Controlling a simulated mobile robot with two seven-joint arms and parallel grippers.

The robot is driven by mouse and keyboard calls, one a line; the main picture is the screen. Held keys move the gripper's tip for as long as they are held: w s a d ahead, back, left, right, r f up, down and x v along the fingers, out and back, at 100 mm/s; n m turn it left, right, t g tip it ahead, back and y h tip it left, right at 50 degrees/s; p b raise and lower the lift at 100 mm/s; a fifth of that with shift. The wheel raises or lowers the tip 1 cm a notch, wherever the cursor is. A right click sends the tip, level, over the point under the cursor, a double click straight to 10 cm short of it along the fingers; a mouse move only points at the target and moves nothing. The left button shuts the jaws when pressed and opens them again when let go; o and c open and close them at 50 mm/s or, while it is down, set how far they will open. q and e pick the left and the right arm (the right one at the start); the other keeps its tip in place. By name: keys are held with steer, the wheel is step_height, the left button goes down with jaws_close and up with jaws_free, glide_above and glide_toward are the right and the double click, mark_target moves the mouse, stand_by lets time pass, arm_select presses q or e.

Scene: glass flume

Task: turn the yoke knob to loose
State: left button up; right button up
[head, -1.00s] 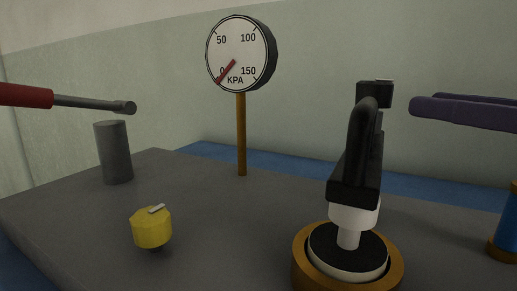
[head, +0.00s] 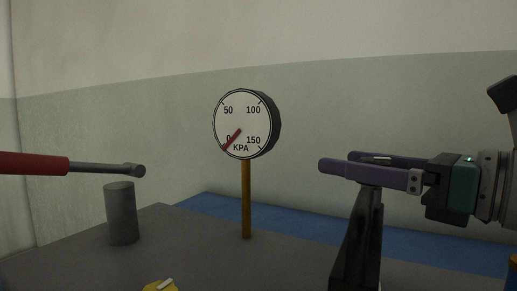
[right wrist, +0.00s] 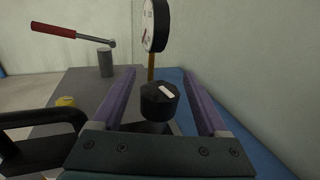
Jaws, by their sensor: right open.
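The black yoke knob (right wrist: 158,106) has a pale mark on top and shows in the right wrist view between my right gripper's two purple fingers. My right gripper (right wrist: 159,72) is open, with one finger on each side of the knob and a visible gap to each. In the head view the right gripper (head: 337,163) reaches in from the right at the top of the black yoke (head: 357,245). There the near finger hides most of the knob, and only its top (head: 376,158) shows. My left gripper is not in view.
A pressure gauge (head: 241,124) on a brown post reads near 0 KPA. A red-handled lever (head: 35,163) sits by a grey cylinder (head: 122,215) at left. A yellow knob (head: 158,286) is at the lower edge. A black curved handle (right wrist: 40,120) is left of the right gripper.

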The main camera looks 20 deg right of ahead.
steer(key=shift+w+a, duration=0.2)
steer(key=shift+w, duration=0.25)
